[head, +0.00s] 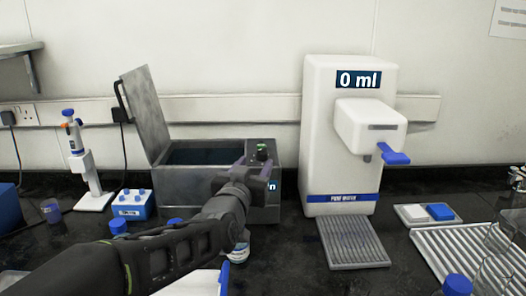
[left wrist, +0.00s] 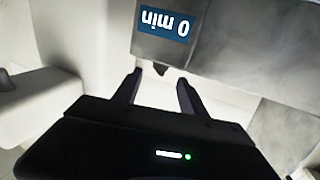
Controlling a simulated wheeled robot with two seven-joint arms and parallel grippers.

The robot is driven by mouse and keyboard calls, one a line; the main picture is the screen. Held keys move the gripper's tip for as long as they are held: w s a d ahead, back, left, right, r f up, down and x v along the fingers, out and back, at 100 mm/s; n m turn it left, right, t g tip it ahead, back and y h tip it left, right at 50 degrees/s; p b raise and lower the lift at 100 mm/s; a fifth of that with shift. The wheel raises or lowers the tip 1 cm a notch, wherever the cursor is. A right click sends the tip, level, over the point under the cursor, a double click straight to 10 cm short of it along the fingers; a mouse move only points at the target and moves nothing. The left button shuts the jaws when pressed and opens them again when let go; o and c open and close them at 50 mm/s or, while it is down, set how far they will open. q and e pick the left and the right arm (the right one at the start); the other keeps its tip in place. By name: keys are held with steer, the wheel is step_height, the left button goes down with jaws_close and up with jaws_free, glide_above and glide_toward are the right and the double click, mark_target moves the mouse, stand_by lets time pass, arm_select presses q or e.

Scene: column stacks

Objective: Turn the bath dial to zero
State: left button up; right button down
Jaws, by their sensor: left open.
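The bath (head: 200,154) is a grey metal box with its lid (head: 147,112) raised, standing left of the water dispenser. A small dark dial with green on it (head: 262,152) stands on the bath's top right corner. My left gripper (head: 252,167) is just in front of that corner, open, and covers most of the bath's display. In the left wrist view the display (left wrist: 165,23) reads "0 min" upside down. The open fingers (left wrist: 158,82) point toward the bath's edge, and a small dark piece (left wrist: 160,69), perhaps part of the dial, shows between them. My right gripper is not in view.
A white water dispenser (head: 325,130) reading "0 ml" stands close on the right, with a grooved tray (head: 352,243) before it. A pipette stand (head: 92,190) and a blue tube rack (head: 132,206) stand at left. Dark counter is clear in places.

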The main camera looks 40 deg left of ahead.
mark_target(260, 155)
arm_select(q)
steer(key=shift+w, duration=0.1)
steer(key=p+x, duration=0.1)
steer(key=x, duration=0.6)
steer(key=shift+w+a+p, duration=0.2)
steer(key=shift+w+p, duration=0.1)
jaws_close()
stand_by(0.3)
